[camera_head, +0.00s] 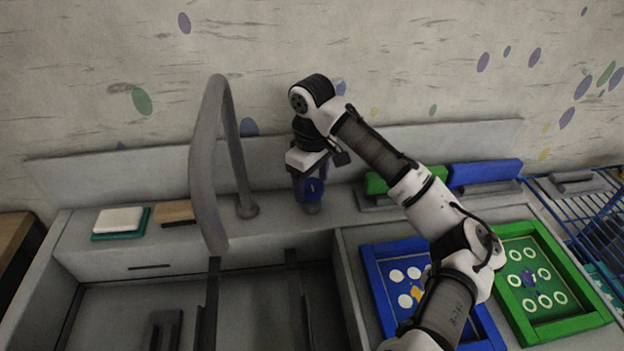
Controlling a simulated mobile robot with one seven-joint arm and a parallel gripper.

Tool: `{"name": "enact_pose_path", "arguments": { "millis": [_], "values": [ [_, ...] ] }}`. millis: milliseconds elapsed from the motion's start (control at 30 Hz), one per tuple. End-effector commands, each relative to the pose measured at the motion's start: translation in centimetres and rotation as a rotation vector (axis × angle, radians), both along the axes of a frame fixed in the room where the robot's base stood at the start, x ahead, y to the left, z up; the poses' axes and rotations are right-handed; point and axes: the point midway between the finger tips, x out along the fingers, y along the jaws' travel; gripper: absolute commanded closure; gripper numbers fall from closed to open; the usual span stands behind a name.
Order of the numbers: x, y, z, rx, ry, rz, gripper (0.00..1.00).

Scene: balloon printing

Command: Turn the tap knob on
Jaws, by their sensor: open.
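The tap's tall spout arches forward over the sink. My gripper (310,180) points down at the knob from above, its fingers around or just beside it. The fingers are small and dark here, so I cannot tell whether they touch the knob. My gripper is open. The knob's base shows below the disc, and its upper part is partly hidden by my gripper.
The sink basin (110,310) is in front. A sponge (119,220) and a brown block (176,212) lie left of the tap. Right of the sink are a blue-framed screen (378,285), a green-framed one (590,318) and a blue wire rack (590,225). The wall is close behind.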

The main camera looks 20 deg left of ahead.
Motion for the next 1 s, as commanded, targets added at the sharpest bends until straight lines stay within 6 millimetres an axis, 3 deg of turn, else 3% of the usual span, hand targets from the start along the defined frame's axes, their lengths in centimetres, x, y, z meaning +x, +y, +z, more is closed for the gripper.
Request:
{"name": "enact_pose_path", "arguments": {
  "millis": [67,400,733,1000],
  "values": [
    [0.00,0.00,0.01,0.000,0.000,0.000,0.32],
    [0.00,0.00,0.03,0.000,0.000,0.000,0.75],
    [0.00,0.01,0.15,0.000,0.000,0.050,0.75],
    [-0.02,0.04,0.28,0.002,0.002,0.226,0.75]
  ]
}}
